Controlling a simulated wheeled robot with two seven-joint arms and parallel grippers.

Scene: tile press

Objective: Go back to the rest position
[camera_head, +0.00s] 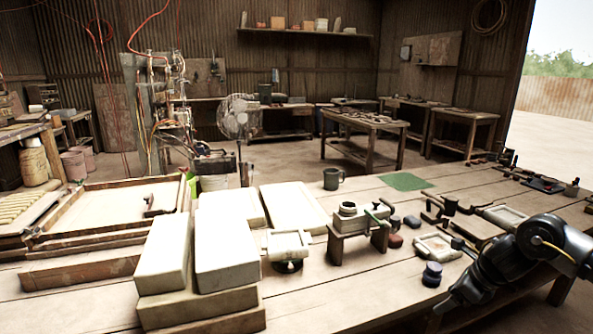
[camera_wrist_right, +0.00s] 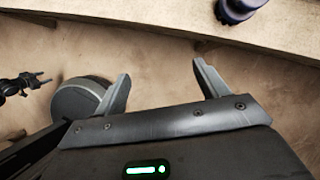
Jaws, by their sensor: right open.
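My right arm comes in from the right in the head view, over the near right part of the workbench (camera_head: 360,290). Its gripper (camera_head: 452,302) points down and left at the bench's front edge. In the right wrist view the right gripper's two fingers (camera_wrist_right: 160,75) stand wide apart with nothing between them. Bare floor (camera_wrist_right: 160,55) lies beyond them, and the bench edge (camera_wrist_right: 130,27) crosses the top. A dark pronged part (camera_wrist_right: 22,84) at the left of the wrist view may be my left gripper; its jaw state is unclear. No left arm shows in the head view.
White blocks (camera_head: 227,245) stand stacked at the front left of the bench. A small press stand (camera_head: 358,222), a framed mould (camera_head: 288,244), a dark round knob (camera_head: 432,274) and a dark mug (camera_head: 333,178) are nearby. A green sheet (camera_head: 405,181) lies at the back.

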